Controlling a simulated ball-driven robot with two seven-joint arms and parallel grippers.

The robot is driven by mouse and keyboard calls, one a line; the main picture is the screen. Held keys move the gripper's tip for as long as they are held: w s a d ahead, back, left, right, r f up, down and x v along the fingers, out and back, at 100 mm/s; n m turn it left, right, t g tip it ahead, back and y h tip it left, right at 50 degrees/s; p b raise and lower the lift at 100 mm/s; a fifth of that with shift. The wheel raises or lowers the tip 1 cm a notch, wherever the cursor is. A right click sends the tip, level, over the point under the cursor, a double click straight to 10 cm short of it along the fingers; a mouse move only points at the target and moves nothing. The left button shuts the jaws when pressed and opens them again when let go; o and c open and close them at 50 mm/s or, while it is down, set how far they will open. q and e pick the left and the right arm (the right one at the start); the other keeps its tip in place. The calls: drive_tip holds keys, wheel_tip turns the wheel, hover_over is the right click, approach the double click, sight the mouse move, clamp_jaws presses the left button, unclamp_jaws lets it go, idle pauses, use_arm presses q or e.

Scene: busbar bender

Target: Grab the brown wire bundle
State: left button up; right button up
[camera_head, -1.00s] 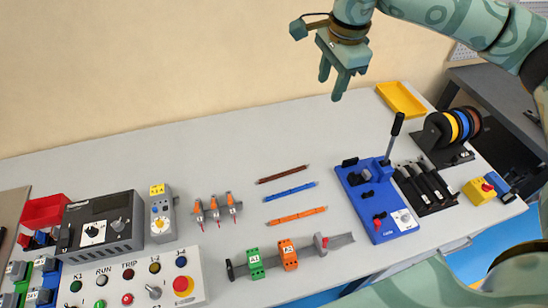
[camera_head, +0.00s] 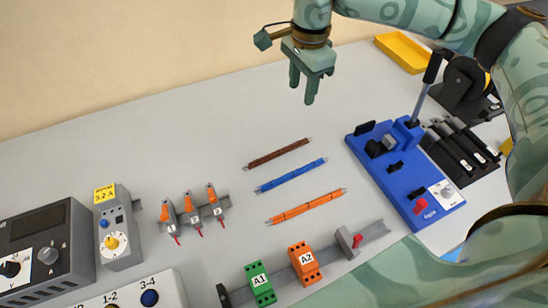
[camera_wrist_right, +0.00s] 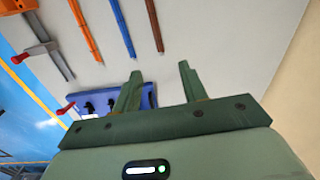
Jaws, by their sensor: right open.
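The brown wire bundle (camera_head: 278,153) lies on the grey table, behind the blue bundle (camera_head: 291,174) and the orange bundle (camera_head: 306,206), roughly parallel to them. In the right wrist view the brown bundle (camera_wrist_right: 154,24) is at the top, beyond the fingertips. My right gripper (camera_head: 301,94) is open and empty, fingers pointing down, above the table and behind the brown bundle, apart from it. The gripper (camera_wrist_right: 158,80) also shows in the wrist view with a gap between its fingers. My left gripper is not in view.
A blue bending tool (camera_head: 400,178) with an upright lever stands right of the bundles. Terminal blocks (camera_head: 305,262) on a rail lie in front. Small orange-tipped parts (camera_head: 191,211) are at left. The table's back left is clear.

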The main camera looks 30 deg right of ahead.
drive_tip(key=b, duration=0.4)
hover_over(296, 143)
drive_tip(key=f, duration=1.2)
drive_tip(key=shift+w+f, duration=0.2)
drive_tip(key=shift+f, duration=0.05)
wheel_tip(296, 143, down, 6)
drive_tip(key=b, duration=0.3)
drive_tip(key=shift+s+r, duration=0.15)
drive_tip(key=shift+r, duration=0.25)
drive_tip(key=shift+c, duration=0.3)
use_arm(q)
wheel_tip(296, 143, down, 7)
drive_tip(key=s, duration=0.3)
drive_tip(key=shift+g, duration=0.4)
use_arm(e)
clamp_jaws()
